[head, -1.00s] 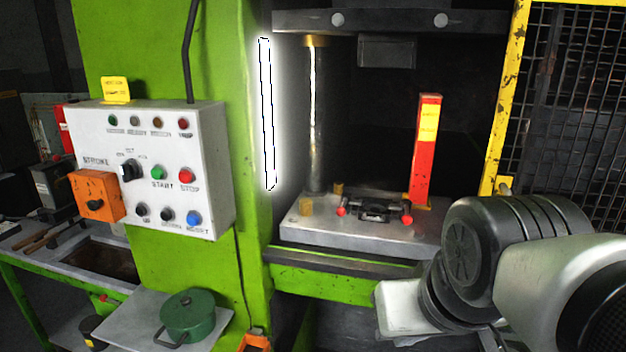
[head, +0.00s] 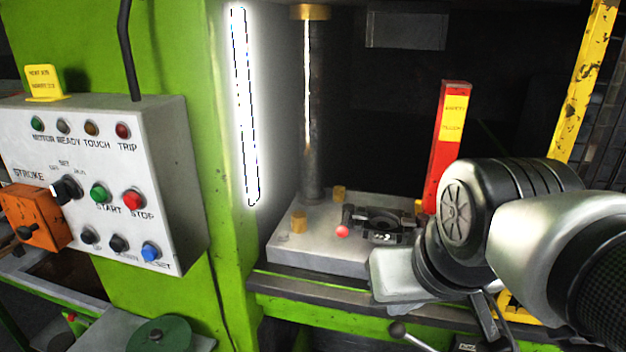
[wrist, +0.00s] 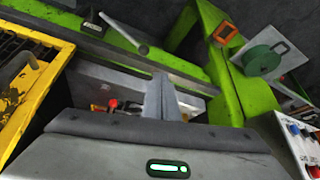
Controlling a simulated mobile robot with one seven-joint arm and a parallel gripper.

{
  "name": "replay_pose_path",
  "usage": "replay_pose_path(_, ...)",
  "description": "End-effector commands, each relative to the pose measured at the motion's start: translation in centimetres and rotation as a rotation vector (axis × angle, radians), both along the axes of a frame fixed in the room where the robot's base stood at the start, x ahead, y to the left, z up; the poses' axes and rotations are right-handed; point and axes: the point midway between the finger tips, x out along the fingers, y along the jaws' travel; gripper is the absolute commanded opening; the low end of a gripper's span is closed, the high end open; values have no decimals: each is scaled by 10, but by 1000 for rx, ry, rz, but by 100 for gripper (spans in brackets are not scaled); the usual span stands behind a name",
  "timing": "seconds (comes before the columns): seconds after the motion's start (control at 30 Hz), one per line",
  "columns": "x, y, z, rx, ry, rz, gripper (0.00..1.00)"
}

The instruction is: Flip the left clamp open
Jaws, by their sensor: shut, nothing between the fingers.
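The left clamp (head: 348,216) is a small dark lever with a red ball knob (head: 342,231), at the left side of the dark die (head: 385,222) on the grey press bed. The knob sits low, towards the front of the bed. The right clamp is hidden behind my arm in the head view. In the wrist view my gripper (wrist: 158,97) has its grey fingers together and empty, over the bed. A red spot (wrist: 112,103) shows left of the fingers; I cannot tell which part it is.
A red post (head: 447,150) with yellow labels stands behind the die. A steel column (head: 313,130) and brass pegs (head: 299,221) are at the bed's left. The white control box (head: 95,180) hangs on the green frame at left. A yellow guard (head: 583,80) stands at right.

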Motion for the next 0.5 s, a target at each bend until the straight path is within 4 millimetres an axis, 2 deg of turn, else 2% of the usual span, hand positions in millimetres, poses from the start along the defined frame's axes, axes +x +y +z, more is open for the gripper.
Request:
replay_pose_path(0.07,13,-1,2,34,11,-17,0)
replay_pose_path(0.17,45,-5,13,118,31,-51,0)
replay_pose_path(0.2,61,-9,18,158,39,-65,0)
replay_pose_path(0.4,140,-38,44,327,44,-112,0)
replay_pose_path(0.5,166,-50,53,373,36,-117,0)
